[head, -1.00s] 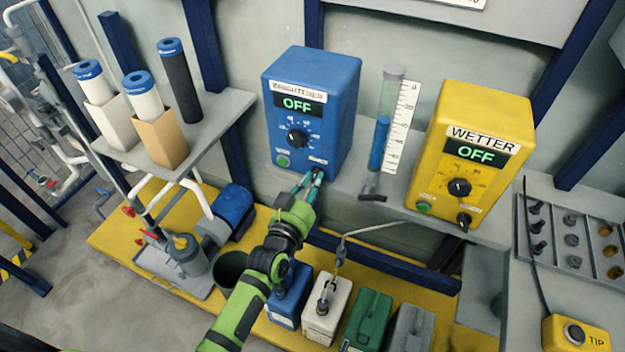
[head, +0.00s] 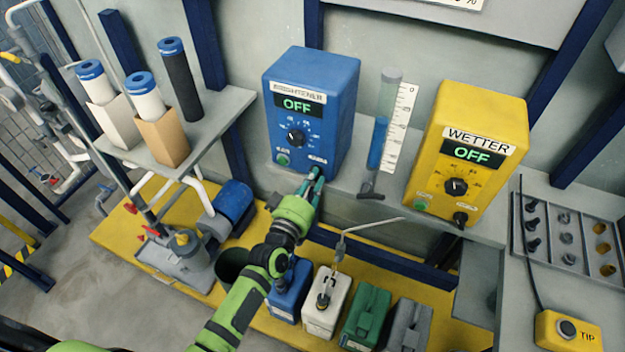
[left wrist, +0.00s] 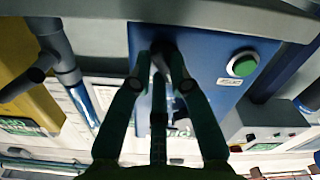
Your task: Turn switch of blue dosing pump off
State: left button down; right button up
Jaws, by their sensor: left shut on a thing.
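The blue dosing pump (head: 335,120) stands on the grey shelf, labelled like "BRIGHTENER", and its display reads OFF in green. It has a black dial (head: 296,137) and a green button (head: 283,159), which also shows in the left wrist view (left wrist: 242,65). My left gripper (head: 316,172) is at the lower right of the pump's front. It is shut on the dark switch (left wrist: 163,62) there; the fingers mostly cover the switch, so its exact angle is hard to tell. My right gripper is not in view.
The yellow pump (head: 478,140), "WETTER", stands to the right and reads OFF. Between the pumps is a clear tube (head: 385,110) with blue liquid and a grey valve. Filter cartridges (head: 145,95) are at upper left.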

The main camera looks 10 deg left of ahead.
pick_arm(q)
jog(key=shift+n, duration=0.3)
jog(key=c, duration=1.1)
grip_release()
jog(key=shift+c, duration=0.2)
jog(key=s+a, duration=0.2)
jog(key=s, duration=0.9)
jog(key=shift+s+a, duration=0.2)
jog(key=shift+s, duration=0.2)
